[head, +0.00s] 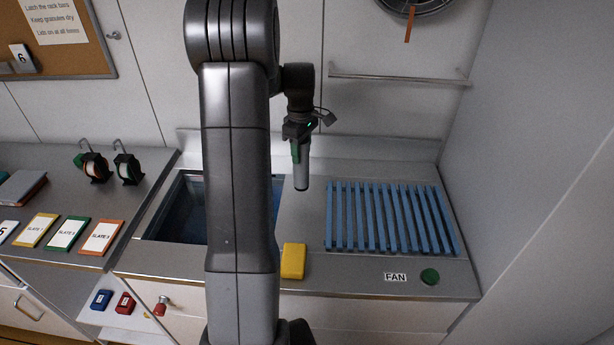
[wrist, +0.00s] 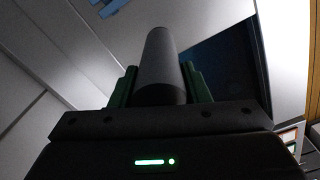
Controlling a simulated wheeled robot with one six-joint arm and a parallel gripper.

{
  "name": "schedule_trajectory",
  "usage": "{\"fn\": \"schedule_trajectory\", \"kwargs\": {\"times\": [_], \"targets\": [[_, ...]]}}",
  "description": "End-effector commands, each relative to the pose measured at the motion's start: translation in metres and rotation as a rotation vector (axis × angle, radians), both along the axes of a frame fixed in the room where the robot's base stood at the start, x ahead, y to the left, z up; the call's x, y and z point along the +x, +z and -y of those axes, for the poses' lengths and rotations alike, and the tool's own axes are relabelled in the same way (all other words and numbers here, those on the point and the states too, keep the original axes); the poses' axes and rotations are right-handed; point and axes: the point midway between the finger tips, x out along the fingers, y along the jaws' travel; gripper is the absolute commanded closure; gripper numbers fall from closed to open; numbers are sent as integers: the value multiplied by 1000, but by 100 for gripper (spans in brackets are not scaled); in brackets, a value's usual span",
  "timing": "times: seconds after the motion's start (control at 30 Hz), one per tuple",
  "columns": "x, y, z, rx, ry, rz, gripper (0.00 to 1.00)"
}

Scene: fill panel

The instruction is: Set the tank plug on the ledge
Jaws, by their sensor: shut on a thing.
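My gripper (head: 299,150) is shut on a grey cylinder, which I take to be the tank plug (head: 301,176). The plug hangs upright below the fingers, over the steel counter between the tank and the blue rack. In the wrist view the plug (wrist: 160,62) sits between the two green fingers (wrist: 160,88). The tank (head: 174,215) is a sunken dark-blue basin, partly hidden by my arm; its dark opening (wrist: 228,65) also shows in the wrist view. The steel ledge (head: 304,215) around the tank is bare below the plug. I cannot tell the plug's exact height above it.
A blue slatted rack (head: 391,217) lies to the right. A yellow block (head: 293,261) stands at the front edge. A green button (head: 430,276) marked FAN is at front right. A rail (head: 400,80) crosses the back wall. Coloured slates and two reels (head: 128,168) are at left.

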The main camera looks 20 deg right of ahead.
Motion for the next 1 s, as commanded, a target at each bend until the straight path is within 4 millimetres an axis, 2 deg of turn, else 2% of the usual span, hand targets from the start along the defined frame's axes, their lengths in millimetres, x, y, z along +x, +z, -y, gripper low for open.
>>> {"fn": "schedule_trajectory", "kwargs": {"times": [0.43, 0.87, 0.9, 0.97, 1.0], "targets": [[0, -54, 0, -1, -1, -1, 90], [0, -63, 0, -1, -1, 2, 90], [0, -62, 0, -1, -1, 1, 50], [0, -62, 0, -1, -1, 1, 38], [0, -62, 0, -1, -1, 1, 36]]}}
